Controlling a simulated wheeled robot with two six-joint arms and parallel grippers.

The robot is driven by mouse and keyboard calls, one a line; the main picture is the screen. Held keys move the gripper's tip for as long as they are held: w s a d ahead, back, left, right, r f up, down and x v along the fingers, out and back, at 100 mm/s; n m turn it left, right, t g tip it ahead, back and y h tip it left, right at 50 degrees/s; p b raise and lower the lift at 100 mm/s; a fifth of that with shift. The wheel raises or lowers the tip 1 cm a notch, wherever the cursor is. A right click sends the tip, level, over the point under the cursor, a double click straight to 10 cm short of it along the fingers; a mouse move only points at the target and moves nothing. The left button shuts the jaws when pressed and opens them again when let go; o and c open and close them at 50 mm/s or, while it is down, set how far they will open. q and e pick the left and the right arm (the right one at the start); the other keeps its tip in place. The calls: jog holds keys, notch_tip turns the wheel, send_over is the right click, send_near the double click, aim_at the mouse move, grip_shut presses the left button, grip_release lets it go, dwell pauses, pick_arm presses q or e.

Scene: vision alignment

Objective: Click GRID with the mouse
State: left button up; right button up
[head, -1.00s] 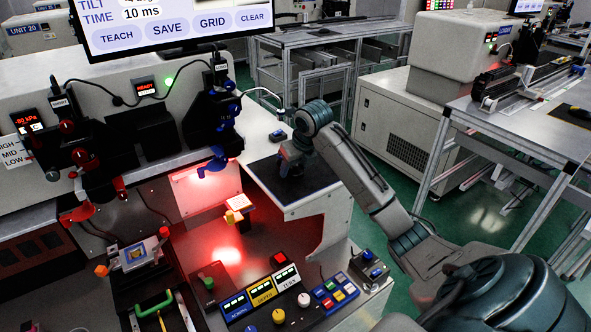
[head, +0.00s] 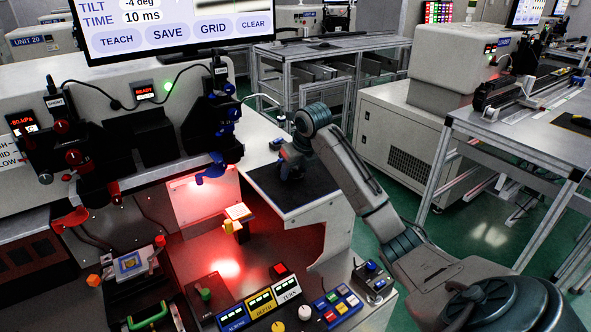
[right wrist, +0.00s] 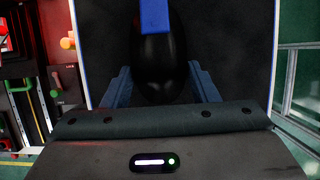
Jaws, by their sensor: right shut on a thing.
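The monitor (head: 160,52) at the top left of the head view shows the GRID button (head: 213,27) between SAVE and CLEAR. I cannot make out a cursor on the screen. The mouse (right wrist: 160,68) is black with a blue part at its far end, seen in the right wrist view. It sits on a dark mat (head: 318,182). My right gripper (head: 289,166) is down at the mat and shut on the mouse, with one finger at each side of it. In the head view, my gripper mostly hides the mouse. My left gripper is not in view.
A control panel with buttons and knobs (head: 262,302) stands at the bottom. A red-lit work area holds a small yellow and white block (head: 237,222). Another bench (head: 545,125) stands at the right.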

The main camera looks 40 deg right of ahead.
aim_at(309, 183)
jog(key=shift+f+b, duration=0.4)
jog(key=shift+f, duration=0.05)
jog(key=shift+s+d+p, duration=0.15)
jog(key=shift+s+d, duration=0.2)
jog(key=shift+s, duration=0.25)
jog(key=shift+s+d+p, duration=0.15)
jog(key=shift+s+d, duration=0.2)
jog(key=shift+s, duration=0.2)
jog(key=shift+s+d, duration=0.3)
jog(key=shift+s, duration=0.25)
jog(key=shift+s+d, duration=0.25)
jog(key=shift+s, duration=0.25)
jog(key=shift+r+p, duration=0.1)
jog(key=shift+p, duration=0.6)
jog(key=o, duration=1.1)
